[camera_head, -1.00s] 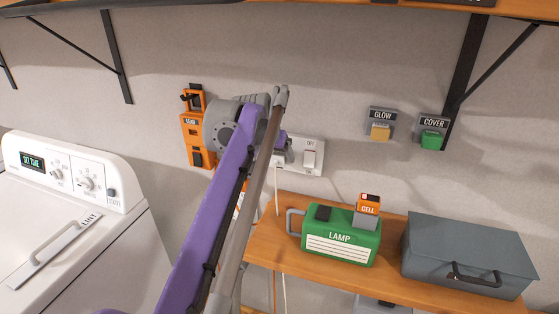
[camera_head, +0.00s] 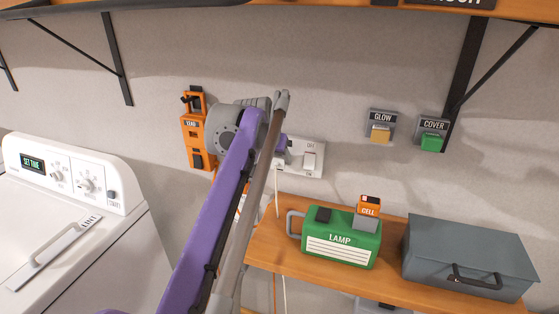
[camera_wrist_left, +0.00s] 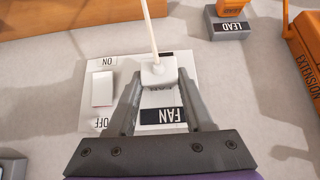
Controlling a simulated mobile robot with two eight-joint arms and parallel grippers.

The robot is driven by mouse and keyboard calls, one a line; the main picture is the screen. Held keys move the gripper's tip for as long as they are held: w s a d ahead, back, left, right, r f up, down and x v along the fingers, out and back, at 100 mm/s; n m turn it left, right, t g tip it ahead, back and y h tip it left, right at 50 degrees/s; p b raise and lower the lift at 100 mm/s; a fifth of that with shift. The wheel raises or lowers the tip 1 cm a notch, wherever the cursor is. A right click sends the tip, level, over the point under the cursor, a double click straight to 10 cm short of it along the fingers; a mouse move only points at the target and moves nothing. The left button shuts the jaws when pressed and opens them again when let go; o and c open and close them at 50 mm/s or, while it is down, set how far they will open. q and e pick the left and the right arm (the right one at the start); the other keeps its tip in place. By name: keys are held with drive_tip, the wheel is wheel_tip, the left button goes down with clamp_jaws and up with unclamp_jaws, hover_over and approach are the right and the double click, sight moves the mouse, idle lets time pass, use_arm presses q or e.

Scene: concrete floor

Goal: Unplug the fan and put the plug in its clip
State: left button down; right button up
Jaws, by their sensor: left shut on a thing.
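The white fan plug (camera_wrist_left: 158,73) is at the white socket plate (camera_wrist_left: 98,118), beside a FAN label. I cannot tell whether it is fully seated or slightly out. A pale cord runs from it, upward in the left wrist view. My left gripper (camera_wrist_left: 157,84) is shut on the plug, one grey finger on each side. In the head view my left arm hides most of the plug and part of the socket plate (camera_head: 319,145). The plate has a rocker switch (camera_head: 309,160) between OFF and ON. I cannot make out the fan or an empty clip. My right gripper is not in view.
An orange extension unit (camera_head: 191,145) is on the wall left of the socket. A wooden shelf (camera_head: 266,248) below holds a green LAMP box (camera_head: 340,241) and a grey case (camera_head: 468,256). GLOW (camera_head: 380,133) and COVER (camera_head: 432,134) buttons are at right. A white washer (camera_head: 120,240) stands left.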

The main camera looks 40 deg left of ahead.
use_arm(q)
drive_tip(key=shift+s+d, duration=0.2)
drive_tip(key=shift+s, duration=0.55)
idle(0.3)
drive_tip(key=shift+s+d, duration=0.2)
drive_tip(key=shift+s, duration=0.35)
drive_tip(key=shift+s+d, duration=0.2)
drive_tip(key=shift+s, duration=0.35)
drive_tip(key=shift+f, duration=0.1)
